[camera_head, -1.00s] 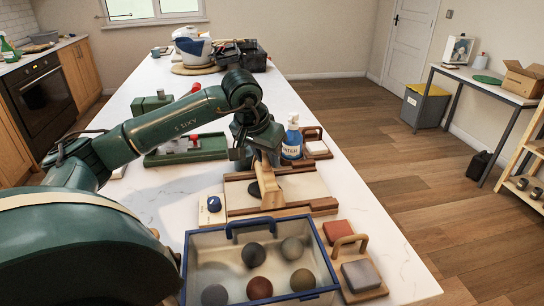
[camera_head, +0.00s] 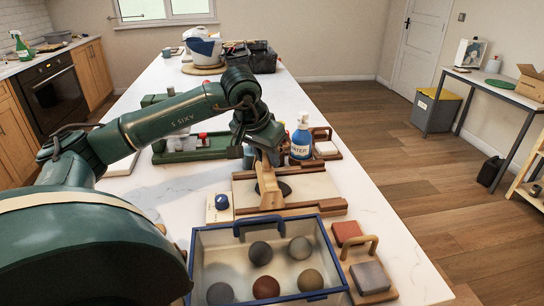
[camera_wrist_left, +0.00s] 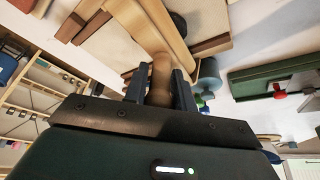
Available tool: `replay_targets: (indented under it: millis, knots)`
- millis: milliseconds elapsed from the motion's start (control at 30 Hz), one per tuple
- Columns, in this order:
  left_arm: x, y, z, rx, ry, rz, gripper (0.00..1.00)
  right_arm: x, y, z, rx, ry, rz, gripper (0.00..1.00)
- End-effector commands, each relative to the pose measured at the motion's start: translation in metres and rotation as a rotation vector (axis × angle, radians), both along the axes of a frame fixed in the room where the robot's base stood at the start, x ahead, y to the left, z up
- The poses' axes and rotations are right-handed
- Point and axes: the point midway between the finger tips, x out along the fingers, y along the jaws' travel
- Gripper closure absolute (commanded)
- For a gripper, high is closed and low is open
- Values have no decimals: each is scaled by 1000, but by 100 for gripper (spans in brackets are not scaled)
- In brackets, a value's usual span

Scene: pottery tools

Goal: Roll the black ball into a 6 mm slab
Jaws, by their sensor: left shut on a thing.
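My left gripper (camera_head: 263,157) is shut on one end of a wooden rolling pin (camera_head: 267,184). The pin also shows in the left wrist view (camera_wrist_left: 158,85), with a handle between the fingers. The pin lies over the black clay (camera_head: 284,189), which shows dark on both sides of it; its middle is hidden and its thickness cannot be told. The clay is on a pale board (camera_head: 315,187) with brown wooden strips along its front and back edges. My right gripper is not in view.
A blue-rimmed clear box (camera_head: 205,240) with several clay balls stands in front of the board. The left worktop is mostly clear.

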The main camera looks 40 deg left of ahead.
Motion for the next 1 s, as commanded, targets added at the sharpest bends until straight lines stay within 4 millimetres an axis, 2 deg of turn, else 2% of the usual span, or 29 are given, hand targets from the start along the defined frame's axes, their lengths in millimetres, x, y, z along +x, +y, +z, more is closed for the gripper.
replay_targets:
  millis: [33, 400, 633, 1000]
  knots:
    - [-4, 2, -6, 2, 9, 1, 100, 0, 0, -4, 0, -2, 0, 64]
    - [-6, 4, -5, 0, 8, 0, 100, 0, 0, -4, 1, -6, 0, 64]
    - [-13, 10, -6, 2, 9, 1, 100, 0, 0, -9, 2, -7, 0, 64]
    - [-12, 8, -4, -2, 10, -1, 100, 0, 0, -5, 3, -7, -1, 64]
